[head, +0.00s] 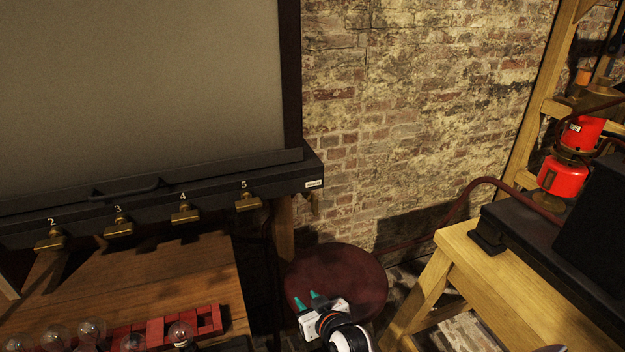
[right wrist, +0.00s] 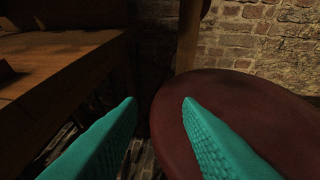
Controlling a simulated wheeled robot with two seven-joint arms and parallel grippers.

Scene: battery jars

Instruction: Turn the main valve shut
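No valve in view can be read as the main valve. Brass valve handles numbered 2 (head: 50,240), 3 (head: 119,225), 4 (head: 185,213) and 5 (head: 249,202) line the front of a dark housing (head: 150,197). A small pale label (head: 314,184) sits at its right end, too small to read. A small brownish part (head: 316,205) hangs just below that label, and its shape is unclear. My right gripper (head: 307,301) is open and empty over the dark red stool seat; its teal fingers (right wrist: 160,125) stand apart in the right wrist view. My left gripper is out of view.
The round stool (head: 350,270) stands between the wooden bench (head: 150,285) and a pale wooden table (head: 520,300). Glass bulbs (head: 92,328) and a red rack (head: 155,330) are on the bench. Red lanterns (head: 563,178) stand at right. A brick wall is behind.

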